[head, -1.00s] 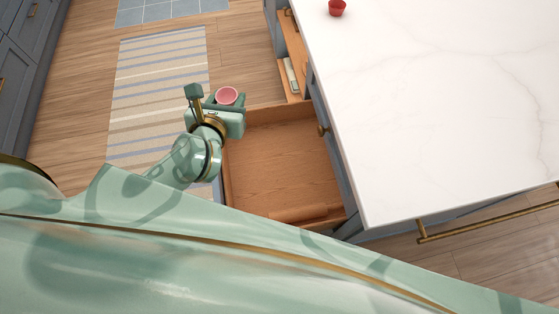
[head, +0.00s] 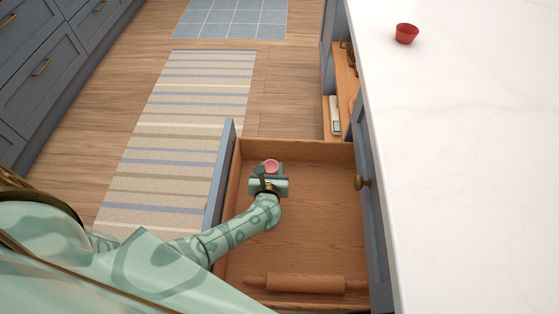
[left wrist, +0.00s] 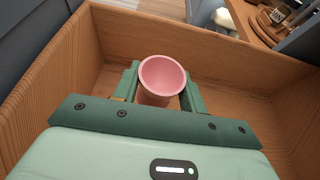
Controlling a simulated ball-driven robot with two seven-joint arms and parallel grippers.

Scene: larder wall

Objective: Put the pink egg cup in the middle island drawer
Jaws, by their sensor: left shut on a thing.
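The pink egg cup (head: 271,165) is upright between the fingers of my left gripper (head: 270,173). The left wrist view shows the cup (left wrist: 163,79) from above, its round mouth open and empty, with a green finger of my gripper (left wrist: 160,90) on each side. The gripper is shut on it. Both are over the open wooden drawer (head: 325,207), towards its far left part. I cannot tell whether the cup touches the drawer floor. My right gripper is not in view.
A rolling pin (head: 305,284) lies at the drawer's near end. A red cup (head: 407,33) stands on the white island top (head: 470,150) to the right. Beyond the drawer are open shelves (head: 345,85) with items. A striped rug (head: 190,130) lies on the floor at left.

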